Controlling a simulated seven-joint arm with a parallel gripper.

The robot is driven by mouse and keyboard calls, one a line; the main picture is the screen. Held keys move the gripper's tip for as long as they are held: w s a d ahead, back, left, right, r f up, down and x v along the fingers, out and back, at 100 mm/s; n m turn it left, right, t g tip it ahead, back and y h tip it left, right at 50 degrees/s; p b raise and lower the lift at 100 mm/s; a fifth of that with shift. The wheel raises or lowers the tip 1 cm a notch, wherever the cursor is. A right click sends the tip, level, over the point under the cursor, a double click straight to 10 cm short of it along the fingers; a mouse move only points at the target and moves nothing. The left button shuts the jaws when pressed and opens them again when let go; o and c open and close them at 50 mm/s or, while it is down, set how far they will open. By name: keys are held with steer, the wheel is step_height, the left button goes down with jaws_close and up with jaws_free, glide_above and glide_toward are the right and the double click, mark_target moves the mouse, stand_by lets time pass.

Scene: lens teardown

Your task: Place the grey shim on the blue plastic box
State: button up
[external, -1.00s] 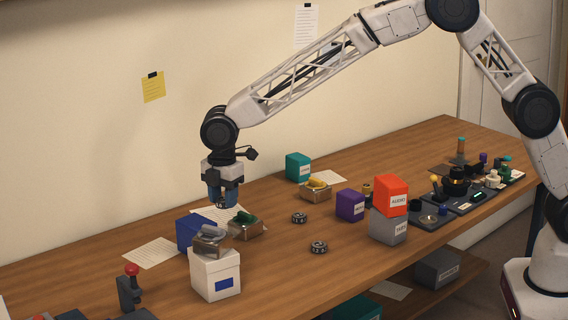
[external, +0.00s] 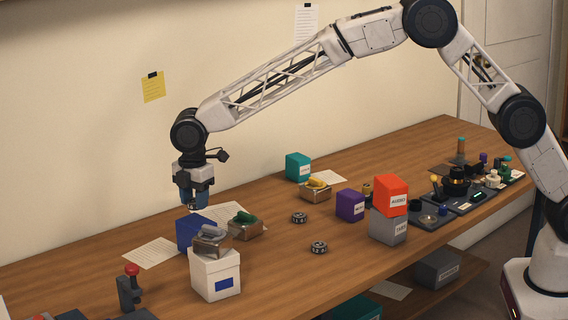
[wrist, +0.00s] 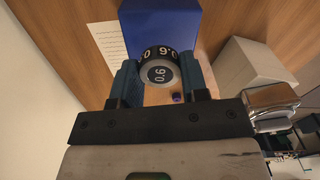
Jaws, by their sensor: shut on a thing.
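The blue plastic box (external: 194,233) stands on the bench at the left, partly hidden by a white box in front of it. It also shows at the top of the wrist view (wrist: 160,22). My gripper (external: 195,205) is above the bench, at about the blue box's place across the external picture. In the wrist view, its blue fingers are shut on a round piece, which I take as the grey shim (wrist: 160,74). The shim is apart from the box. In the external view it is too small to make out.
The white box (external: 215,276) carries a metal tray (external: 211,241) close to the blue box. A tray with a green thing (external: 244,226) is to its right. Two dark rings (external: 319,248) lie farther right. A paper sheet (external: 151,253) lies left of the blue box.

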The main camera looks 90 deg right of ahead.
mark_target(194, 200)
steer(key=shift+f, duration=1.75)
steer(key=shift+f, duration=0.15)
steer(key=o, duration=1)
step_height(194, 200, up, 12)
steer(key=shift+r, duration=0.15)
